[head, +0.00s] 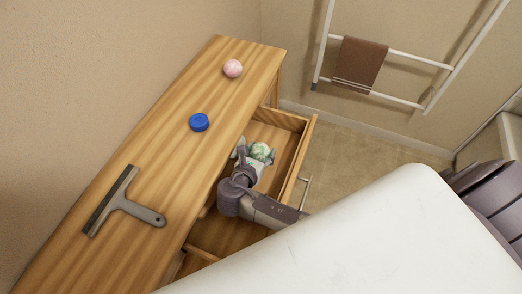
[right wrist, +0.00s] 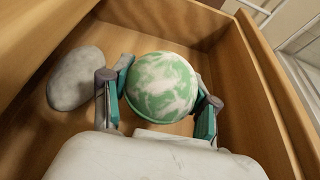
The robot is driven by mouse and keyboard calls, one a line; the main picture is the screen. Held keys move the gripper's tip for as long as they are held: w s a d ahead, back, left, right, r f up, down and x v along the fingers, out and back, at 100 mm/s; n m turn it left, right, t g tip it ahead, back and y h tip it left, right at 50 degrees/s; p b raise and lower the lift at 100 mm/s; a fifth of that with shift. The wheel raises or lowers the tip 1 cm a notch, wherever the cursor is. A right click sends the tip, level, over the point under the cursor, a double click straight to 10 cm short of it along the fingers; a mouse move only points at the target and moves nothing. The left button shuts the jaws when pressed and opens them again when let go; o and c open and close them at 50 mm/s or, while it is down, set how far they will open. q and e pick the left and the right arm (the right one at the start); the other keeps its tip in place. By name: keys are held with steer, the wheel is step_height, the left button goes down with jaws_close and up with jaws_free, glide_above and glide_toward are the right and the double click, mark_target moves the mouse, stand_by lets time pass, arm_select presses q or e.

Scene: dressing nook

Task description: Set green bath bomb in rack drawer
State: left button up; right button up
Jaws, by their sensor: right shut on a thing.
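The green bath bomb (head: 261,151), a ball mottled green and white, is between the fingers of my right gripper (head: 255,157). In the right wrist view the bath bomb (right wrist: 162,87) sits between both fingers of the right gripper (right wrist: 163,100), which is shut on it. They are inside the open wooden drawer (head: 295,160), whose floor and walls also show in the right wrist view (right wrist: 245,75). I cannot tell whether the ball touches the drawer floor. My left gripper is not in view.
A grey stone-like object (right wrist: 75,78) lies in the drawer left of the gripper. On the wooden top (head: 165,150) are a pink ball (head: 233,68), a blue round tin (head: 199,122) and a squeegee (head: 122,203). A white rack (head: 400,55) with a brown towel (head: 359,65) stands beyond.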

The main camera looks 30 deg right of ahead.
steer(key=shift+f, duration=0.55)
steer(key=o, duration=1.3)
steer(key=shift+c, duration=0.2)
steer(key=shift+r, duration=0.1)
steer(key=shift+r, duration=0.3)
steer(key=v, duration=1.2)
steer(key=shift+r, duration=0.25)
